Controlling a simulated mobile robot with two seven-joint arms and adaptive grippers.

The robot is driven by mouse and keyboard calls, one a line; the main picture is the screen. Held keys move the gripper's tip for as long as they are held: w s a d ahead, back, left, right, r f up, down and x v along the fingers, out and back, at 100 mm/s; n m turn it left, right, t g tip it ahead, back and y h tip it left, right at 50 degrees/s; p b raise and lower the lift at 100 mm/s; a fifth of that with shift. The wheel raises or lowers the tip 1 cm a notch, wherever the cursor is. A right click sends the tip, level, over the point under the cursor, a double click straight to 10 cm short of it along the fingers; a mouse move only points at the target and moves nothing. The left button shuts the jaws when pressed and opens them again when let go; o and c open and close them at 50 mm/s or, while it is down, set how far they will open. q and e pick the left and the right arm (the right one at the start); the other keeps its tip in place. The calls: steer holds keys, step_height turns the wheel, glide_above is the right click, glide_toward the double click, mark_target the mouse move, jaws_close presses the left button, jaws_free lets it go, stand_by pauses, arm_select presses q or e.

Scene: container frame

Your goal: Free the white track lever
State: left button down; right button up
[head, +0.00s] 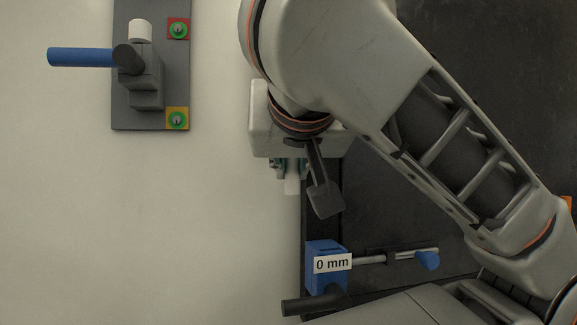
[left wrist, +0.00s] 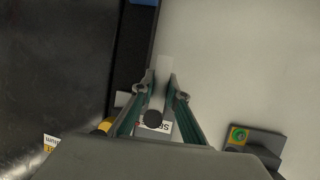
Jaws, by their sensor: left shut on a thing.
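The white track lever (head: 292,186) shows as a short pale bar below my left gripper (head: 290,167) in the head view. The left gripper is shut on it, with one finger on each side. In the left wrist view the white lever (left wrist: 164,66) sticks out between the fingertips (left wrist: 162,92). A dark round knob (left wrist: 155,118) and a white label lie between the fingers there. My arm and gripper body hide the lever's surroundings in the head view. My right gripper is not in view.
A blue block (head: 325,277) labelled "0 mm" carries a rod with a blue knob (head: 428,260). At upper left, a dark plate (head: 122,105) bears a grey mechanism with a blue handle (head: 80,57) and red and yellow squares. The pale panel at lower left is clear.

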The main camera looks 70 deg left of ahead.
arm_select(q)
steer(key=shift+f, duration=0.25)
steer(key=c, duration=2)
jaws_free()
steer(key=shift+d, duration=0.1)
steer(key=shift+o, duration=0.2)
steer(key=shift+d+r, duration=0.1)
step_height(320, 180, up, 10)
